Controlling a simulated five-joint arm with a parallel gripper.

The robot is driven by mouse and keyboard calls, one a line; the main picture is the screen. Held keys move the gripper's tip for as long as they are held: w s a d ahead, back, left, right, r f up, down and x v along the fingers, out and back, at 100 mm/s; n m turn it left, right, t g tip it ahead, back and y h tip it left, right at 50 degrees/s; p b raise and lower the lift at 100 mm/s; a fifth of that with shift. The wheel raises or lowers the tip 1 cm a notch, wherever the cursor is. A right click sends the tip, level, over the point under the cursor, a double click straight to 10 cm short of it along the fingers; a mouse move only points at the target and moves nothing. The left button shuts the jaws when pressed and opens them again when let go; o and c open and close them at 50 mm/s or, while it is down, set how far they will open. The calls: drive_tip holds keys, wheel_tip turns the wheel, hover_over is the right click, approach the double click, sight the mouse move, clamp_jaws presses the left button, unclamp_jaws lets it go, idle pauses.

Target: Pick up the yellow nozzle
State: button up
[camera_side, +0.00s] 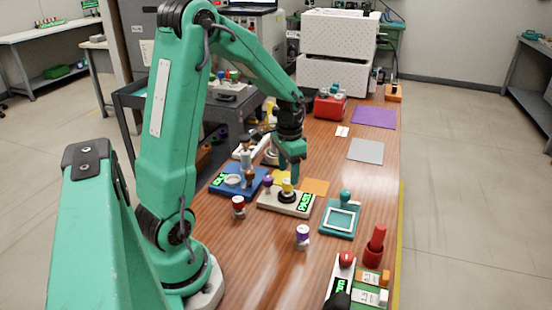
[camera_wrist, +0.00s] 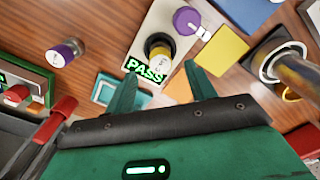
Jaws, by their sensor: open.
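The yellow nozzle (camera_side: 287,185) stands in a black ring on a cream block with a green PASS display (camera_side: 290,204). In the wrist view the yellow nozzle (camera_wrist: 161,58) shows from above, with a white label, on the same cream block (camera_wrist: 166,28). My gripper (camera_side: 291,178) hangs just above and beside the nozzle in the side view. In the wrist view my gripper (camera_wrist: 161,84) has its two green fingers spread apart, with nothing between them. The nozzle lies a little beyond the fingertips, roughly midway between them. I cannot tell the exact height gap.
A purple-topped piece (camera_side: 268,182) stands close beside the nozzle. A blue block (camera_side: 238,179) lies to the left, a teal frame (camera_side: 340,219) to the right. A red-topped vial (camera_side: 239,207) and purple-topped vial (camera_side: 302,236) stand in front. The table's right middle is clear.

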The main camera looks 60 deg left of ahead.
sight(288, 181)
drive_tip(key=shift+f, duration=2.6)
drive_tip(key=shift+c, duration=0.4)
drive_tip(key=c, duration=1.1)
drive_tip(key=shift+r, duration=0.15)
drive_tip(key=shift+r, duration=0.35)
wheel_tip(288, 181, up, 3)
drive_tip(key=shift+r, duration=0.1)
drive_tip(key=d+r, duration=0.7)
drive_tip(key=d, duration=0.4)
drive_tip(key=shift+s+d, duration=0.3)
drive_tip(key=shift+s, duration=0.1)
